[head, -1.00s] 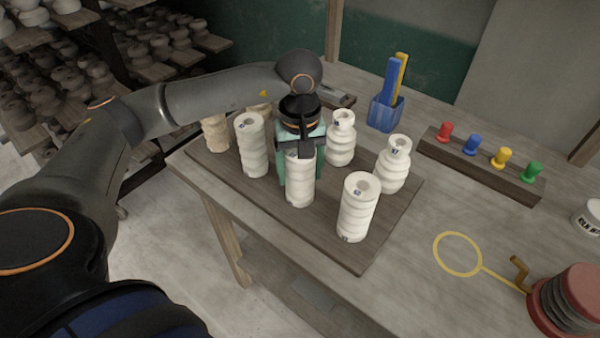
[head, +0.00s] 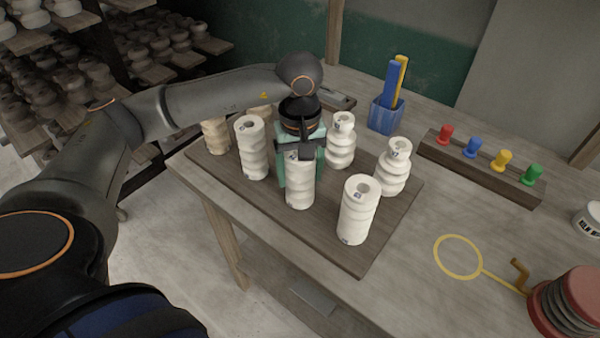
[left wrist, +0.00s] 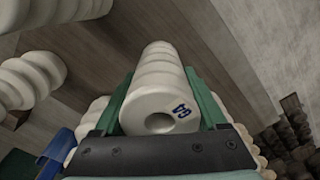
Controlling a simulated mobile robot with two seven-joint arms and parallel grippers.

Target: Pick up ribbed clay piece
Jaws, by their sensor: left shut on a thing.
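My right gripper is not in view.
Close around it stand other ribbed pieces: one at left (head: 252,150), one at front right (head: 358,210), one at right (head: 394,168) and one behind (head: 341,140). A blue holder (head: 385,116) and a peg rack (head: 480,168) stand farther right. The right tabletop has free room.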

